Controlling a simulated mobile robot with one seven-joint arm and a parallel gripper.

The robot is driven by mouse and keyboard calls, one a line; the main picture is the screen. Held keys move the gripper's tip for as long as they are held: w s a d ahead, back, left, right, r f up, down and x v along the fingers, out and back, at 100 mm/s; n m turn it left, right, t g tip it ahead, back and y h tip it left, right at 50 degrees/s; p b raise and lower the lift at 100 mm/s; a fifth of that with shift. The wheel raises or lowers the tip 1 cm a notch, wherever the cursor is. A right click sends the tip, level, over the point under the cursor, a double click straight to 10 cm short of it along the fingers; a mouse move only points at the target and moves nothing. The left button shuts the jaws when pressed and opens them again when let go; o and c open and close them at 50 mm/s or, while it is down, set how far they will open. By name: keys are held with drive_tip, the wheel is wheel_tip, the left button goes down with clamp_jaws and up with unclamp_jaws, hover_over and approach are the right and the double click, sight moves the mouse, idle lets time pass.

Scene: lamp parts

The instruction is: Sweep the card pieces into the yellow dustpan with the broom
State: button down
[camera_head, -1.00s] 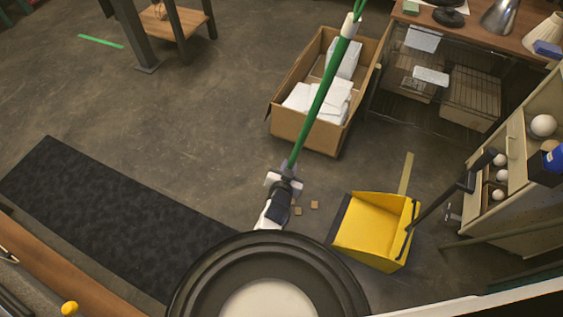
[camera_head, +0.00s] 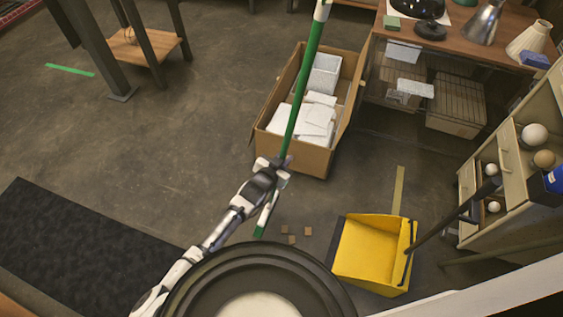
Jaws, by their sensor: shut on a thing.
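My gripper (camera_head: 273,170) is shut on the green handle of the broom (camera_head: 299,105), in the middle of the head view. The handle slants up past the cardboard box, and a short green length shows below my gripper. The broom's head is hidden behind my round body part at the bottom. Several small brown card pieces (camera_head: 292,239) lie on the floor, right of the handle's lower end. The yellow dustpan (camera_head: 372,250) lies on the floor to their right, its dark front edge toward them. Its dark handle slants up to the right.
A cardboard box (camera_head: 297,157) of white blocks stands behind the broom. A dark mat (camera_head: 80,245) lies at left. Open floor surrounds the card pieces.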

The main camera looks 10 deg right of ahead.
drive_tip(key=shift+f+b, duration=3.75)
drive_tip(key=shift+f, duration=0.95)
drive_tip(key=shift+s+d+r+b, duration=0.15)
drive_tip(key=shift+s+d+b, duration=1.2)
drive_tip(key=shift+s+d, duration=3.4)
drive_tip(key=shift+s+d+r+b, duration=0.2)
drive_tip(key=shift+s+d+b, duration=1.95)
drive_tip(key=shift+d, duration=4.55)
drive_tip(key=shift+s+d+r+b, duration=0.15)
drive_tip(key=shift+s+d+b, duration=0.4)
drive_tip(key=shift+s+d, duration=4.6)
drive_tip(key=w+a+r+p, duration=0.4)
drive_tip(key=r+p, duration=0.7)
drive_tip(key=shift+w+a, duration=0.2)
drive_tip(key=shift+w, duration=0.2)
drive_tip(key=shift+f, duration=0.1)
